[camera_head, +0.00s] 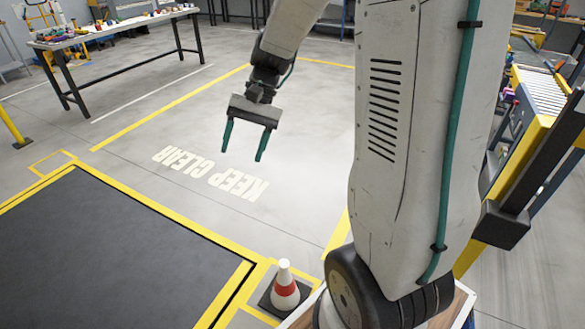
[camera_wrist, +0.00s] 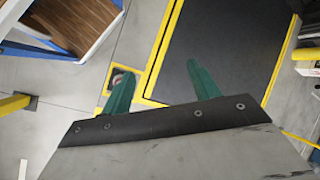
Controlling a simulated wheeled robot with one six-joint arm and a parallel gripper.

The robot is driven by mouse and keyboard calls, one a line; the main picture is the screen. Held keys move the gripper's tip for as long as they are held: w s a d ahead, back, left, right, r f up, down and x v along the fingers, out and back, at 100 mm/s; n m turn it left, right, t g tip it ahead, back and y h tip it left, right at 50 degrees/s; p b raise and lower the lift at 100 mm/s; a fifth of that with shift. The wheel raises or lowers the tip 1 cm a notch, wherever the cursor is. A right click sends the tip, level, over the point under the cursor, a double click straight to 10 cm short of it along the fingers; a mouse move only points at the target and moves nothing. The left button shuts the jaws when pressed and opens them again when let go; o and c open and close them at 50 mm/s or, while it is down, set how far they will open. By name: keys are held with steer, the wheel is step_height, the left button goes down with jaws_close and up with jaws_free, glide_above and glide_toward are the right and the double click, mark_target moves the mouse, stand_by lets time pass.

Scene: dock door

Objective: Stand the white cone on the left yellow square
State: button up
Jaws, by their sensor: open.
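The white cone (camera_head: 284,279) has a red band and a dark square base. It stands upright at the bottom of the head view, at a right yellow square (camera_head: 248,312) that it partly hides. In the wrist view the cone (camera_wrist: 117,77) is small, seen from above and partly hidden by a finger. The left yellow square (camera_head: 53,162) is a small empty floor outline by the dark panel's far left corner. My gripper (camera_head: 243,156) has two green fingers, apart and empty, above the floor beyond the cone. It also shows in the wrist view (camera_wrist: 160,67).
A large dark panel (camera_head: 100,255) with yellow borders lies between the two squares. A cluttered table (camera_head: 115,30) stands at the back left, and a yellow post (camera_head: 10,122) at the left edge. A roller conveyor (camera_head: 540,90) is at right. The KEEP CLEAR floor (camera_head: 210,172) is bare.

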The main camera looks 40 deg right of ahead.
steer(key=s+a+r+n+t+h, duration=0.1)
steer(key=s+a+r+n+h, duration=0.1)
steer(key=s, duration=0.8)
steer(key=s+a+r+n+t+h, duration=0.1)
steer(key=s+r+n+h, duration=0.3)
steer(key=s, duration=0.6)
steer(key=shift+s+a+r+t, duration=0.3)
steer(key=shift+a+r, duration=0.3)
steer(key=shift+r, duration=0.25)
